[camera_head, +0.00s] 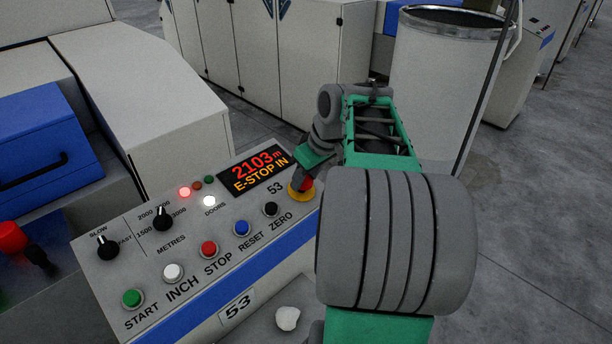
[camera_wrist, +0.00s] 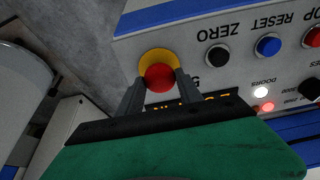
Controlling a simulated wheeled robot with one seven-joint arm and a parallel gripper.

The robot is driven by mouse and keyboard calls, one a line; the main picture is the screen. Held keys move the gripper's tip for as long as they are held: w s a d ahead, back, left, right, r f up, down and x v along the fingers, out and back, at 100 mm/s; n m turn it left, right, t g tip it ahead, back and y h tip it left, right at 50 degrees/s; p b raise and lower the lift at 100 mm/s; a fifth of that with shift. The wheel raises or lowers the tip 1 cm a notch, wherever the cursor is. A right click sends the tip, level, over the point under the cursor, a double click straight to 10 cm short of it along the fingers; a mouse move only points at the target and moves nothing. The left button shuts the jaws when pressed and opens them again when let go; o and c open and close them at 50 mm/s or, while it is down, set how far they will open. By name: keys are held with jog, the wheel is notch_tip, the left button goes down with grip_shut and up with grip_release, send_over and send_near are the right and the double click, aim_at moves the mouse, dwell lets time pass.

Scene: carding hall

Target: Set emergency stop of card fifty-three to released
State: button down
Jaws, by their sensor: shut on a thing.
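The emergency stop of card fifty-three is a red mushroom button on a yellow collar (camera_head: 299,195) at the right end of the sloped control panel. In the wrist view the red button (camera_wrist: 159,78) sits between my two fingertips. My gripper (camera_head: 305,180) is shut on this button, and its fingers partly hide it in the head view. The panel display (camera_head: 260,172) reads "2103 m" and "E-STOP IN". The number 53 is printed beside the button and on a plate (camera_head: 237,303) on the panel's front.
Other controls are close by: black ZERO (camera_head: 270,209), blue RESET (camera_head: 242,228), red STOP (camera_head: 208,248), white INCH (camera_head: 173,272) and green START (camera_head: 132,298) buttons, plus two knobs. A tall grey can (camera_head: 440,90) stands behind my arm. A white tuft (camera_head: 288,318) lies below the panel.

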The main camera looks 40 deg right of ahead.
jog(key=shift+r, duration=0.35)
jog(key=c, duration=0.8)
grip_release()
jog(key=p+v, duration=0.1)
jog(key=v, duration=0.6)
jog(key=shift+s+r, duration=0.25)
jog(key=shift+r, duration=0.1)
